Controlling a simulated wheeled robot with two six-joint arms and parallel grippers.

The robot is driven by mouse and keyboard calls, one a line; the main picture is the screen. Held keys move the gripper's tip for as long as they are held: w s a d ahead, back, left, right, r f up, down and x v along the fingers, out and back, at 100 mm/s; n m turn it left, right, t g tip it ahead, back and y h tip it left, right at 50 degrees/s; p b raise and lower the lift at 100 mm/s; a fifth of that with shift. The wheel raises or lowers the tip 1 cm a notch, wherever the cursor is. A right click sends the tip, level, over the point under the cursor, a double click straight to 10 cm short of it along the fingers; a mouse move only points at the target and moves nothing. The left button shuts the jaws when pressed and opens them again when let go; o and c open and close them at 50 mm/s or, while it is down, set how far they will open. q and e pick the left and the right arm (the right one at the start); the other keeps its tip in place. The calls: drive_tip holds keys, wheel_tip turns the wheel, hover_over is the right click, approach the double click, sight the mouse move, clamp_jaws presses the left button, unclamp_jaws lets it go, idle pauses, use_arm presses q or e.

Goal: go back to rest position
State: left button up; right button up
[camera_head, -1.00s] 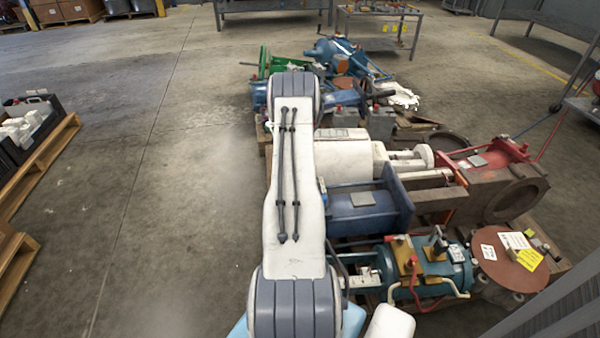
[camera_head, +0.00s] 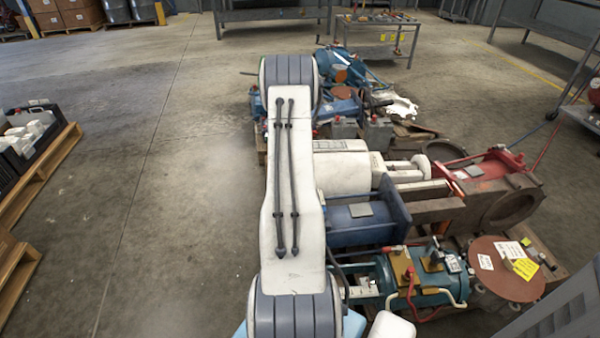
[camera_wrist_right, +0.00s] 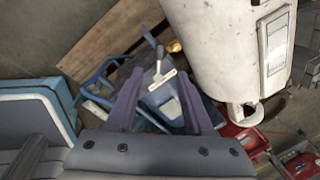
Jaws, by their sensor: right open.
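My right gripper (camera_wrist_right: 160,77) shows in the right wrist view with its two dark fingers apart. No object is held between them. Beyond the fingers lie a blue frame (camera_wrist_right: 103,80) and grey-blue machine parts; I cannot tell how far off they are. In the head view, a white link of my own arm stands upright in the picture and hides part of the machinery. Neither gripper shows in the head view, and my left gripper is in no view.
Pallet-loaded machinery fills the right side: a blue motor (camera_head: 365,218), a teal machine (camera_head: 425,280) and a red frame (camera_head: 485,170). A wooden pallet (camera_head: 50,172) with a dark crate is at left. Concrete floor (camera_head: 170,180) between is clear. A metal table (camera_head: 378,22) stands behind.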

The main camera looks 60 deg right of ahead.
drive_tip(key=shift+a+r, duration=0.1)
drive_tip(key=shift+r, duration=0.4)
